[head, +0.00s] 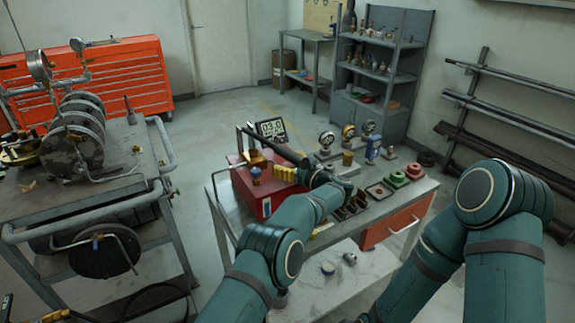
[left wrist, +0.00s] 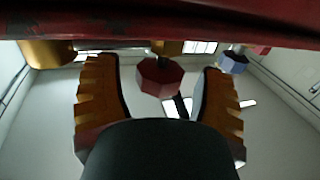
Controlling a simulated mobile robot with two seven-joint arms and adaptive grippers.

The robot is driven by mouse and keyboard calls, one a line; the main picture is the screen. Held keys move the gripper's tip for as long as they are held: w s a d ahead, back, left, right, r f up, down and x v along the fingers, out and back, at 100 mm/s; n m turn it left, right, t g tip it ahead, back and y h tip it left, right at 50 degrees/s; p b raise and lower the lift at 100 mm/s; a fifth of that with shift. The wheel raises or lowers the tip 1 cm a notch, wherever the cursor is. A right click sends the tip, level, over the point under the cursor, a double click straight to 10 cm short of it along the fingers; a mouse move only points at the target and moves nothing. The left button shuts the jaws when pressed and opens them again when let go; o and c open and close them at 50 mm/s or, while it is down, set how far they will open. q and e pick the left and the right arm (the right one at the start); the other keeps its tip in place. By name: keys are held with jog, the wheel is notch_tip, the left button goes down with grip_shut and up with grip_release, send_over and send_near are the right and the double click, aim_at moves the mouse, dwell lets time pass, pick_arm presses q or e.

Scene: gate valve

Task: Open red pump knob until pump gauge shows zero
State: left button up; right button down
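The red pump (head: 245,188) is a red box on the left end of the workbench. Its digital gauge (head: 271,130) stands behind it; the digits look like 03.0, but are too small to be sure. My left gripper (head: 284,173) is at the pump's right side with its yellow ridged fingers pointing toward it. In the left wrist view the fingers are apart, and the red knob (left wrist: 160,77) shows in the gap between them, touching neither that I can see. In the head view this knob is hidden. A blue knob (head: 256,172) also shows right of the fingers in the left wrist view (left wrist: 232,62). My right gripper is out of view.
The workbench (head: 425,187) also carries dial gauges (head: 326,140), a blue fitting (head: 372,149) and green and red flanged parts (head: 397,180). A metal cart (head: 60,205) with a cylindrical machine stands at left. Open floor lies between cart and bench.

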pick_arm(q)
jog(key=shift+s+d, duration=0.1)
jog(key=shift+d, duration=0.05)
jog(key=v, duration=1.1)
jog(key=shift+s+d, duration=0.2)
jog(key=shift+s, duration=0.1)
